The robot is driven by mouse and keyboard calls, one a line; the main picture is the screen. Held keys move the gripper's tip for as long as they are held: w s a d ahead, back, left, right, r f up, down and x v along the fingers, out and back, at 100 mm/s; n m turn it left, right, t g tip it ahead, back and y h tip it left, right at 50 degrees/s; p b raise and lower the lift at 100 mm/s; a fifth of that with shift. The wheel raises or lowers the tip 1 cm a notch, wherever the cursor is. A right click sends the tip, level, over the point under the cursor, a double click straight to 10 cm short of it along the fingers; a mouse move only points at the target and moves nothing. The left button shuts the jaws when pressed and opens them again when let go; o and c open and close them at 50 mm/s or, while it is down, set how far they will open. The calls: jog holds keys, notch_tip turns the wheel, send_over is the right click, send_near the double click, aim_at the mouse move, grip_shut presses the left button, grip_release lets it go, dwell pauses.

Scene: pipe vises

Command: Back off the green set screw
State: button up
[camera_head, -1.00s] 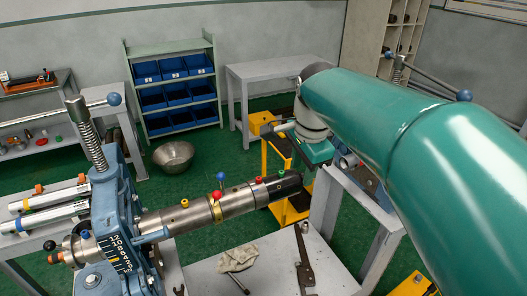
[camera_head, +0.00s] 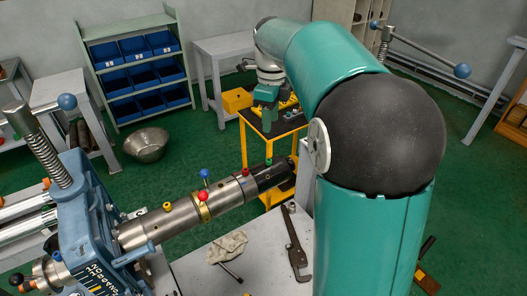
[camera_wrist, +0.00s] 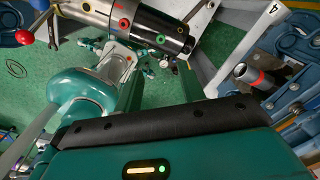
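The green set screw (camera_head: 268,161) stands near the dark far end of a steel pipe (camera_head: 142,230), which the blue vise (camera_head: 85,225) clamps at left. In the wrist view, a green ring (camera_wrist: 160,38) marks a spot on the pipe's dark end. My gripper (camera_head: 264,98) hangs beyond that pipe end in the head view, apart from it. Its teal body fills the bottom of the wrist view. Its fingertips are not clear, so I cannot tell whether it is open or shut.
Other screws on the pipe are yellow (camera_head: 167,206), blue (camera_head: 204,174) and red (camera_head: 245,171). A rag (camera_head: 228,246) and a wrench (camera_head: 295,243) lie on the grey bench. A yellow cart (camera_head: 258,150) stands behind the pipe end. A metal bowl (camera_head: 146,144) is on the floor.

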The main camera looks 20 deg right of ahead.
aim_at(269, 160)
jog(key=f, duration=1.4)
jog(key=shift+w, duration=0.2)
grip_shut()
